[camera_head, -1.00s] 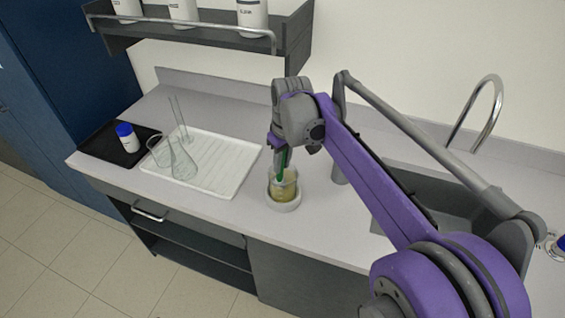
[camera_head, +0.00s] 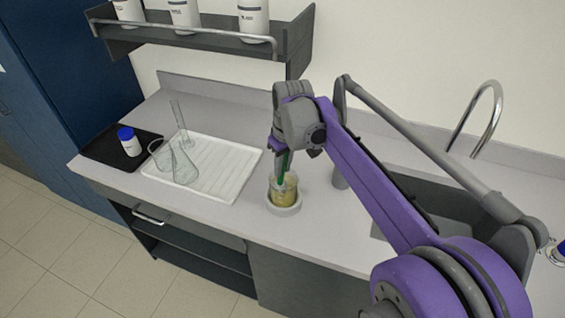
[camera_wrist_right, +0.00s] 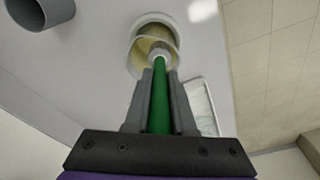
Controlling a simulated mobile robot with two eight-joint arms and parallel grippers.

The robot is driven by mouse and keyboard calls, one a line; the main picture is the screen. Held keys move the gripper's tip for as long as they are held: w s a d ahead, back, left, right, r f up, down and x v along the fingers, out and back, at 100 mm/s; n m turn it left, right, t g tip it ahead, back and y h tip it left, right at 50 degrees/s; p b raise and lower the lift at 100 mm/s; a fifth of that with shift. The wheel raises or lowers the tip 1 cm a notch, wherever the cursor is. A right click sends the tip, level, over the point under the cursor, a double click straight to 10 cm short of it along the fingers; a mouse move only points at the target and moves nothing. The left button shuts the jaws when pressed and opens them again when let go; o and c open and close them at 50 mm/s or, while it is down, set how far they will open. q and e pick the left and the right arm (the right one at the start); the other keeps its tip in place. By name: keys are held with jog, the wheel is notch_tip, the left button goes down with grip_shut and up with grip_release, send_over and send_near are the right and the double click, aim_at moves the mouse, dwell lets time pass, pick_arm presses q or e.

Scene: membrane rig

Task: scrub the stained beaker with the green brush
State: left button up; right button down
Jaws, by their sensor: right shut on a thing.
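The stained beaker (camera_head: 284,192), glass with a yellow-brown film, stands upright in a white round holder (camera_head: 285,209) on the counter. It also shows in the right wrist view (camera_wrist_right: 141,47). My right gripper (camera_head: 279,150) is above the beaker, pointing down. It is shut on the green brush (camera_wrist_right: 158,98), whose handle runs between the fingers. The brush's lower end with a pale head reaches into the beaker's mouth; whether it touches the glass inside I cannot tell. My left gripper is not in view.
A white drying rack (camera_head: 222,172) with clear glassware (camera_head: 184,168) lies left of the beaker. A dark tray (camera_head: 104,149) holds a blue-capped bottle (camera_head: 129,141). A grey cylinder (camera_head: 340,178) stands right of the beaker, before the sink and tap (camera_head: 486,112). A shelf (camera_head: 208,42) hangs above.

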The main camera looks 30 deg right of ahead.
jog(key=shift+f, duration=0.7)
